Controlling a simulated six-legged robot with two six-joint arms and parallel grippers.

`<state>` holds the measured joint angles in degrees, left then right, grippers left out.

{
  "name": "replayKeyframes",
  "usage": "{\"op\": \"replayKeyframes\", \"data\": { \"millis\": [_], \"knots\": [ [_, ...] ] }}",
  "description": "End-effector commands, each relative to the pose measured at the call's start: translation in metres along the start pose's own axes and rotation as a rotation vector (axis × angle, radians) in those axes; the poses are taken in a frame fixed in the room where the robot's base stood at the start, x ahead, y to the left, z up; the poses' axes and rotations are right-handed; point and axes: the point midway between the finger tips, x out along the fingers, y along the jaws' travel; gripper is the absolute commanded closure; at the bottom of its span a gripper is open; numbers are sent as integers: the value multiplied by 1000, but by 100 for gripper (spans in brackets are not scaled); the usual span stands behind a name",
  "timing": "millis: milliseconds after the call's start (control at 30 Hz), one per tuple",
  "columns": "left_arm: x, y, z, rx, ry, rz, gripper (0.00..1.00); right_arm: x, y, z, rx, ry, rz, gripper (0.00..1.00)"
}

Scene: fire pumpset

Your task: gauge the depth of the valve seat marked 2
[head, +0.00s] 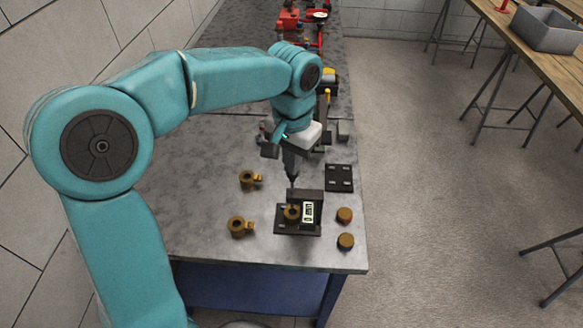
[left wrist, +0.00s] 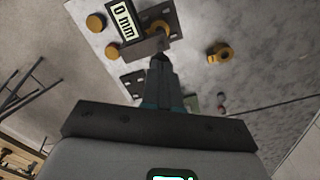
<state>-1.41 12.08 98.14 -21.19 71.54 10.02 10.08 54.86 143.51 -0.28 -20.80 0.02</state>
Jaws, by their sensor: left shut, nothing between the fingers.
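A black depth gauge stand (head: 305,195) with a digital display stands on the grey bench. In the left wrist view the display (left wrist: 122,20) reads 0 mm. A brass ring-like valve seat (head: 291,212) sits on the stand's base, left of the display. Two more brass seats, (head: 249,179) and (head: 239,226), lie on the bench to the left. I cannot read a number on any seat. My left gripper (head: 292,181) is shut and empty, pointing down just behind the stand; its tip (left wrist: 160,60) also shows in the left wrist view. My right gripper is out of view.
Two round brass caps, (head: 344,214) and (head: 346,241), lie right of the stand near the bench's edge. A dark plate with holes (head: 339,178) lies behind them. Red pump parts (head: 290,18) stand at the far end. The bench's front left is clear.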

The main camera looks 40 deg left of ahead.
Motion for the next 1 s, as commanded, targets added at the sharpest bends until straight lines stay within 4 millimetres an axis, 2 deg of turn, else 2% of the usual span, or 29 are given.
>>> {"op": "replayKeyframes", "data": {
  "millis": [1000],
  "knots": [
    [25,0,0,0,0,0,100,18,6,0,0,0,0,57]
  ]
}}
